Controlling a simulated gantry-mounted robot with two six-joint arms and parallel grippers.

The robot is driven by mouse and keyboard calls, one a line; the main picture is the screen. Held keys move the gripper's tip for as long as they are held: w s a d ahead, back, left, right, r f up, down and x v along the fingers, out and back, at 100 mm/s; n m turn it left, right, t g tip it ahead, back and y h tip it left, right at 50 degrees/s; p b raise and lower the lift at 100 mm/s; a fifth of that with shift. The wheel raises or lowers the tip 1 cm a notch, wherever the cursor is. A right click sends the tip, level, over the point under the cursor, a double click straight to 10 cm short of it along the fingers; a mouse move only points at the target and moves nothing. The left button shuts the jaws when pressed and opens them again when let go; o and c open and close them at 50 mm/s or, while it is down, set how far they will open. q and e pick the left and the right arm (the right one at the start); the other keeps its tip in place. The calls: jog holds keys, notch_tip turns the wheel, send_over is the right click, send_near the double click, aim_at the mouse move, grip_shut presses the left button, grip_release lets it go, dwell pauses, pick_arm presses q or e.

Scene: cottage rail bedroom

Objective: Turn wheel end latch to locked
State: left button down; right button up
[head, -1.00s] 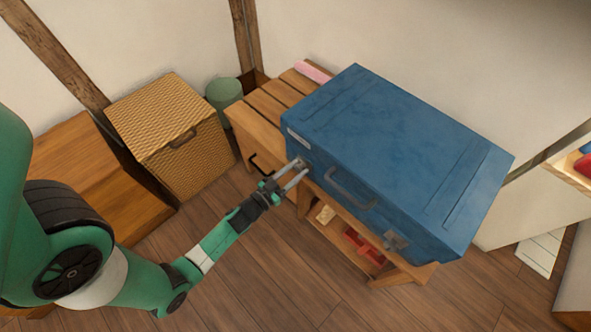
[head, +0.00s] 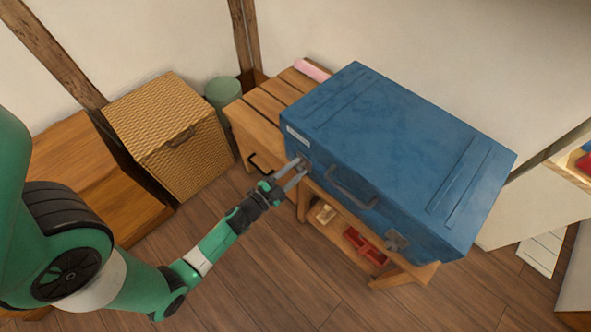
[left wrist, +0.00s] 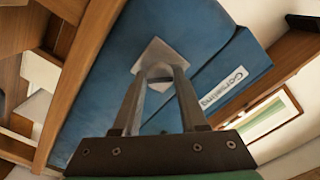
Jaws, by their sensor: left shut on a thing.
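A blue case (head: 390,140) lies on a slatted wooden bench, its front facing my left arm. Two metal latches are on its front, one near each end of the handle. My left gripper (head: 298,168) is at the latch near the left end, below the white label. In the left wrist view the gripper (left wrist: 160,72) has its fingertips closed on the middle of this latch, whose square metal plate (left wrist: 158,55) shows behind them. The fingers hide most of the latch's turning part. The other latch (head: 396,241) is at the right end, untouched. My right gripper is not in view.
The wooden bench (head: 262,135) carries the case and has a lower shelf with a red tray (head: 365,246). A woven basket (head: 165,135) and a green bin (head: 222,92) stand to the left. The floor in front of the bench is clear.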

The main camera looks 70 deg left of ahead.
pick_arm(q)
jog(key=m+b, duration=0.1)
jog(key=m, duration=0.3)
jog(key=shift+f+m, duration=0.15)
jog(key=shift+m, duration=0.15)
jog(key=shift+m+b, duration=0.45)
jog(key=shift+m, duration=1.55)
jog(key=shift+c, duration=2.4)
grip_release()
jog(key=p+v, duration=0.2)
jog(key=v, duration=0.9)
jog(key=shift+s+d+p, duration=0.2)
jog(key=shift+s+p, duration=0.1)
jog(key=shift+p, duration=0.05)
